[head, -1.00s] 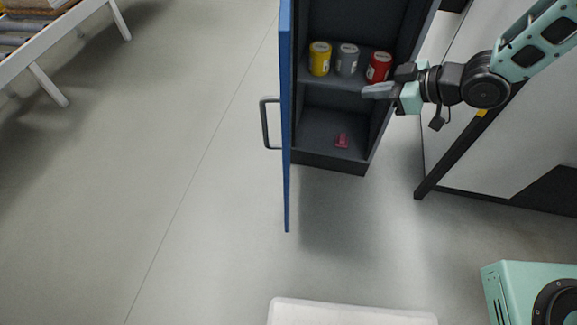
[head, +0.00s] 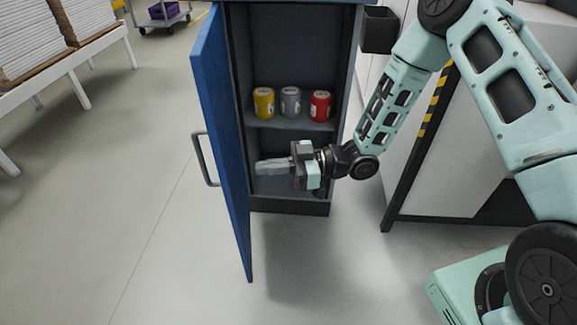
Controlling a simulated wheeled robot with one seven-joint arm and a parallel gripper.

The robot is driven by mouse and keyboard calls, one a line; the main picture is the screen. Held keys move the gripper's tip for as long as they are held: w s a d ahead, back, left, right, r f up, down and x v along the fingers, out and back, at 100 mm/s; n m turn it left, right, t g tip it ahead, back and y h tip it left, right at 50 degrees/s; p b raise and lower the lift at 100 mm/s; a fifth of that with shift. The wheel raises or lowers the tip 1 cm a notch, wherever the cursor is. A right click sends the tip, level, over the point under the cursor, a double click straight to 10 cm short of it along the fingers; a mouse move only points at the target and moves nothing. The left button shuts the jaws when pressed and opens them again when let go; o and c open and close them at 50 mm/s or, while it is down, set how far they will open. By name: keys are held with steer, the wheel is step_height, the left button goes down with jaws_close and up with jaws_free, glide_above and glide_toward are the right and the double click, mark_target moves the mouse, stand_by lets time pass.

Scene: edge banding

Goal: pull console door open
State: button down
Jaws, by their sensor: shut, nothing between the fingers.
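The console door (head: 222,130) is blue and stands swung wide open on the left side of the dark cabinet (head: 292,50). Its grey bar handle (head: 203,160) is on the outer face, on the left. My gripper (head: 262,167) is shut and empty. It points left in front of the cabinet's lower opening, with its tips a little short of the door's inner face. I cannot tell whether they touch it. My gripper hides part of the lower compartment.
A yellow can (head: 264,102), a grey can (head: 290,101) and a red can (head: 320,105) stand on the cabinet shelf. A white bench with a black-and-yellow striped edge (head: 432,105) is at the right. A white rack (head: 95,55) with stacked boards is at the left. The floor in front is clear.

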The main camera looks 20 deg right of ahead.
mark_target(227, 171)
steer(key=a, duration=0.6)
steer(key=shift+w, duration=0.4)
steer(key=w+a+b, duration=0.3)
steer(key=a, duration=1.1)
steer(key=shift+a, duration=0.4)
